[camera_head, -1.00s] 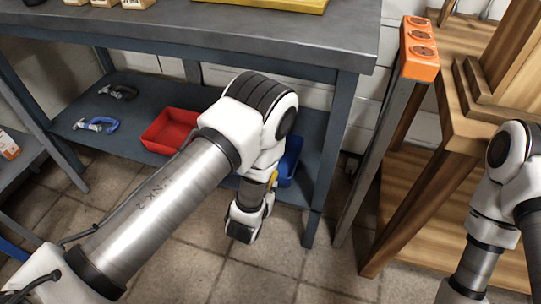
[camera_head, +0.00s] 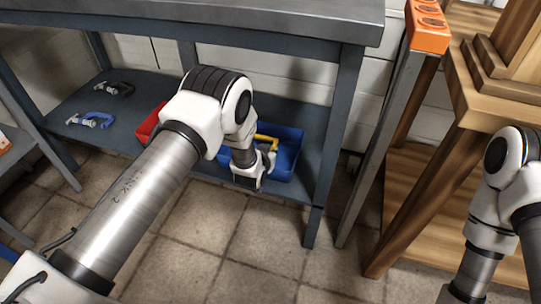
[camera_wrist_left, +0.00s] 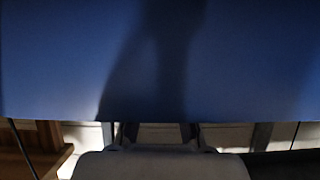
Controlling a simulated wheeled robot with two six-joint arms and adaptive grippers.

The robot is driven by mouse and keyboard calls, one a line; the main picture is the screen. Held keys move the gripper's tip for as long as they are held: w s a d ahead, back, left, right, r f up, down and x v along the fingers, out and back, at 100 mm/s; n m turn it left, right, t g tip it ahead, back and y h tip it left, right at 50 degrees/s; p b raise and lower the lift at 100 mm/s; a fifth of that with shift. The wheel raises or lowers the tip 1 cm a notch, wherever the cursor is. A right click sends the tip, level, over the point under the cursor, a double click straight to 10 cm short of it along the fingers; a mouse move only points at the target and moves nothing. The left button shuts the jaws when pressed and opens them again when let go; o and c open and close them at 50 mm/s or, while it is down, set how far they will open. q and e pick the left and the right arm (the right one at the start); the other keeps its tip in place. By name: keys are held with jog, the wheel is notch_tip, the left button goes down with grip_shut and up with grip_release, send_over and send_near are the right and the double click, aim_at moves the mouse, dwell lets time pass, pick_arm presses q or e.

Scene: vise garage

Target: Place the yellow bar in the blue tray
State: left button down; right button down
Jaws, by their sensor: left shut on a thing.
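The blue tray (camera_head: 289,155) sits on the lower shelf, partly hidden behind my left wrist. The yellow bar (camera_head: 265,138) shows at my left gripper (camera_head: 267,149), over the left part of the tray. My left gripper is shut on the bar, and its fingers are small and partly hidden. I cannot tell whether the bar touches the tray.
A red tray (camera_head: 149,124) lies left of my arm on the lower shelf (camera_head: 75,100). A blue clamp (camera_head: 90,120) and a dark clamp (camera_head: 114,88) lie farther left. The grey worktop (camera_head: 250,17) overhangs the shelf. A table leg (camera_head: 334,140) stands right of the blue tray.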

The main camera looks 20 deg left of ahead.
pick_arm(q)
jog(key=shift+f, duration=0.15)
jog(key=shift+f, duration=0.5)
jog(key=c, duration=1.2)
grip_release()
jog(key=shift+s+f, duration=0.1)
jog(key=shift+f, duration=0.05)
